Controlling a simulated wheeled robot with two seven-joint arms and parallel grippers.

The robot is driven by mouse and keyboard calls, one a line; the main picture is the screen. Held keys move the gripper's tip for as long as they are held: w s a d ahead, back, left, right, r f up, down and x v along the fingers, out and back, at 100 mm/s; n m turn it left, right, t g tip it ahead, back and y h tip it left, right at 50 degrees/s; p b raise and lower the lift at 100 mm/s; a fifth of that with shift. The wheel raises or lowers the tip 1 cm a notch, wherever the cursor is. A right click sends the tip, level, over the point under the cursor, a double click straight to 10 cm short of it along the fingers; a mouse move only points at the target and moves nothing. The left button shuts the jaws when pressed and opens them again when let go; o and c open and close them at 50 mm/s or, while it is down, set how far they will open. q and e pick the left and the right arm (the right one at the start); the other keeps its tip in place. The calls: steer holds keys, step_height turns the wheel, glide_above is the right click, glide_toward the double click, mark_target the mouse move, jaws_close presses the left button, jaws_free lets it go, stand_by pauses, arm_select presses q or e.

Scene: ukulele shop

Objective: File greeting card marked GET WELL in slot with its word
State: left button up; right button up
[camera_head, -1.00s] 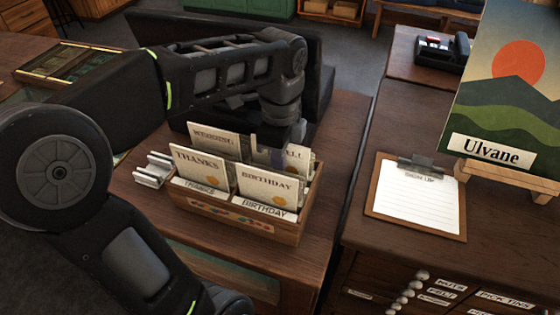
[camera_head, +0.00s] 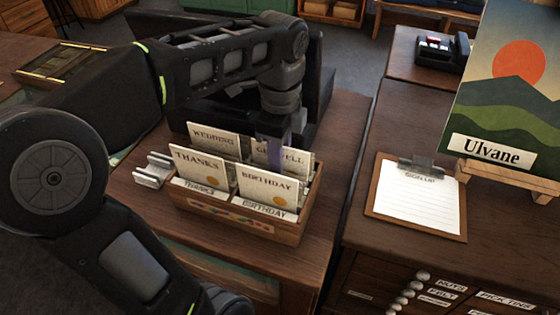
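The GET WELL card (camera_head: 299,165) stands upright at the back right of a wooden card box (camera_head: 235,220), with its word partly covered by my gripper. My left gripper (camera_head: 275,155) points down at this card, with a finger in front of its face. The other finger is hidden, so I cannot tell whether it grips the card. The box also holds a WEDDING card (camera_head: 213,140) at the back left, a THANKS card (camera_head: 196,163) at the front left and a BIRTHDAY card (camera_head: 266,184) at the front right. The back slot labels are hidden. My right gripper is out of view.
A small pale metal holder (camera_head: 152,171) stands left of the box. Bare wood lies behind the box's right side.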

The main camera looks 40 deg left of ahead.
arm_select(q)
step_height(320, 180, up, 5)
steer(key=p, duration=0.4)
steer(key=shift+r, duration=0.2)
stand_by(0.6)
